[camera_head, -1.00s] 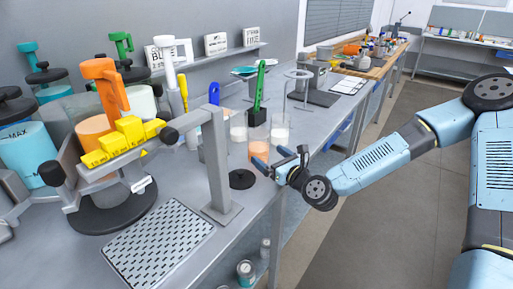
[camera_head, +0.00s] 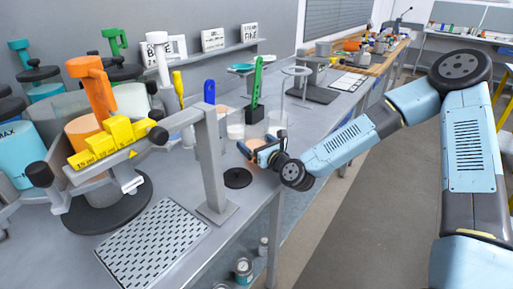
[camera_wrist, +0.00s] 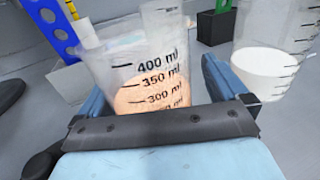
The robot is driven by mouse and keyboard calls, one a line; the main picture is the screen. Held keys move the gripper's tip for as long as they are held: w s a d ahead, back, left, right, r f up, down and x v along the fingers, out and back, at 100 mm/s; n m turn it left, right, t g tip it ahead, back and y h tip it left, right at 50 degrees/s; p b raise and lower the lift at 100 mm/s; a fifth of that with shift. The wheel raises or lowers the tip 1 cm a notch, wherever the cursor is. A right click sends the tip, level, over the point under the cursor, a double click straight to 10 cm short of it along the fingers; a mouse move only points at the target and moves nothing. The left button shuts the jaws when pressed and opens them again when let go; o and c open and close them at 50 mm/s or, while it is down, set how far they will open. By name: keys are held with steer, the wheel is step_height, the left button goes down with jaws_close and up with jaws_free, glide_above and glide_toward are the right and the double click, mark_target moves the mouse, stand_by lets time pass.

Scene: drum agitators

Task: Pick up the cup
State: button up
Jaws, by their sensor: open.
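A clear measuring cup (camera_wrist: 150,75) with orange liquid and black millilitre marks fills the middle of the wrist view. In the head view the cup (camera_head: 258,143) stands on the grey bench, partly hidden by my gripper (camera_head: 259,153). In the wrist view my gripper (camera_wrist: 152,98) is open, with one finger on each side of the cup. The cup's lower part is hidden behind the gripper body. I cannot tell whether the fingers touch it.
A cup with white liquid (camera_wrist: 262,70) stands close on the right in the wrist view. A black disc (camera_head: 238,178) lies near the bench edge. A grey post stand (camera_head: 210,160) with a yellow marked block (camera_head: 115,138) is to the left.

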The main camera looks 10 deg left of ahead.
steer(key=shift+s+a, duration=0.3)
steer(key=shift+a, duration=0.1)
steer(key=shift+c, duration=0.8)
steer(key=shift+a, duration=0.1)
steer(key=c, duration=0.9)
steer(key=shift+c, duration=0.2)
steer(key=shift+r, duration=0.25)
